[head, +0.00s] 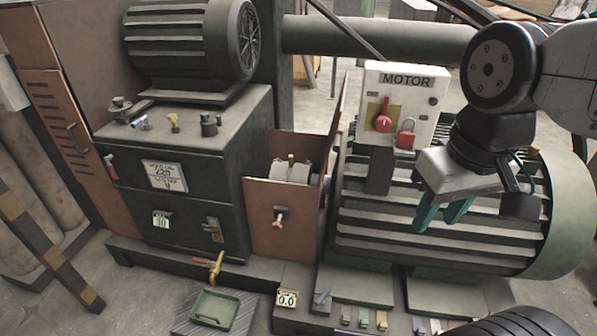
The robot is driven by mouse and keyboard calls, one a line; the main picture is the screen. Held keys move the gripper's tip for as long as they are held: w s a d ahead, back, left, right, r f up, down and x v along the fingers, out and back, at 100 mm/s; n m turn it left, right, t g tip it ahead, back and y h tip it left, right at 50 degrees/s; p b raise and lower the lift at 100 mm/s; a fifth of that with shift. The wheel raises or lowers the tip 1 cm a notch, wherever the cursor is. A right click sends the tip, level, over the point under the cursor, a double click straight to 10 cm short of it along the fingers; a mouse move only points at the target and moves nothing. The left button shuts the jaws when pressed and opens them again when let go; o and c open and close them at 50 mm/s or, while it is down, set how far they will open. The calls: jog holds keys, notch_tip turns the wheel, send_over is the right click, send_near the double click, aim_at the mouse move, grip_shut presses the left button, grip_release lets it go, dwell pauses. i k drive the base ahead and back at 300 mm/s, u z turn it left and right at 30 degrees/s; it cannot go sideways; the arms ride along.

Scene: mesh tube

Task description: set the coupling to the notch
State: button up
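What looks like the coupling (291,172) is a pale grey part with a small yellow piece on top. It sits between the dark gearbox-like housing and the ribbed motor, inside an open-topped brown guard (262,212). The guard hides its lower part, and I cannot make out a notch. My gripper (441,216) has two teal fingers, apart and pointing down, with nothing seen between them. It is in front of the ribbed motor (390,235), well to the right of the coupling.
A MOTOR switch box (427,90) with a red knob and red padlock stands between the coupling and my gripper. The dark housing (190,200) has small items on top. A green tray (214,308) lies at the front. A tilted brown panel (336,150) borders the guard's right side.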

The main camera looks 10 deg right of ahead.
aim_at(290, 172)
jog(key=k, duration=0.9)
jog(key=u, duration=0.7)
jog(key=i, duration=0.6)
jog(key=u, duration=0.5)
jog(key=i, duration=0.75)
jog(key=z, duration=0.85)
jog(key=i, duration=0.7)
jog(key=z, duration=0.8)
